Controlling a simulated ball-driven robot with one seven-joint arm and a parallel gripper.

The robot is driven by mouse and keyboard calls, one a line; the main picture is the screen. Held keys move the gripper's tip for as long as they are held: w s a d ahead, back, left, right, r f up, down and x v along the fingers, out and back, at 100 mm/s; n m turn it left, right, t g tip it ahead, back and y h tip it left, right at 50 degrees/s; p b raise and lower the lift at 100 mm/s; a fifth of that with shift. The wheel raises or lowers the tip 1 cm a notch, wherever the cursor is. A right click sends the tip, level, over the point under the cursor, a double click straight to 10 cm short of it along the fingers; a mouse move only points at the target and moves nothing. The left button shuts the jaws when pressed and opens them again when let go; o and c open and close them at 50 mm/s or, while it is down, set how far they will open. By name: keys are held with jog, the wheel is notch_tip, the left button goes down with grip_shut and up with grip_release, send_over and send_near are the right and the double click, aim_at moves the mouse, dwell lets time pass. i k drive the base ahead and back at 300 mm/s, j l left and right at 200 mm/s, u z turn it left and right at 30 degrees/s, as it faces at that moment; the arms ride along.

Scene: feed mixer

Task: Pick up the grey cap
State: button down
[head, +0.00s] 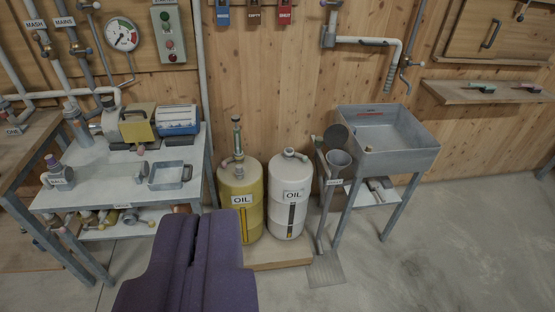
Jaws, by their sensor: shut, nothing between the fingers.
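No thing is plainly marked as the grey cap, and I cannot tell which it is. A small grey fitting (289,152) tops the white OIL drum (281,215). My gripper (203,216) is the purple pair of fingers at the bottom, left of centre. It is shut and empty, in front of the yellow OIL drum (229,190) and apart from these grey parts.
A metal table (115,193) with a pump, blue-white box and small tray stands left. A grey sink (405,157) on legs stands right. A wall shelf (487,96) holds small green and pink items. The floor (445,235) at right is clear.

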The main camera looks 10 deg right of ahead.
aim_at(239, 172)
jog(key=i+z, duration=0.1)
jog(key=i, duration=0.45)
jog(key=i+j, duration=0.1)
jog(key=i, duration=0.45)
jog(key=i+z, duration=0.15)
jog(key=i, duration=0.4)
jog(key=i+j, duration=0.2)
jog(key=i, duration=0.35)
jog(key=i+j+z, duration=0.15)
jog(key=i, duration=0.4)
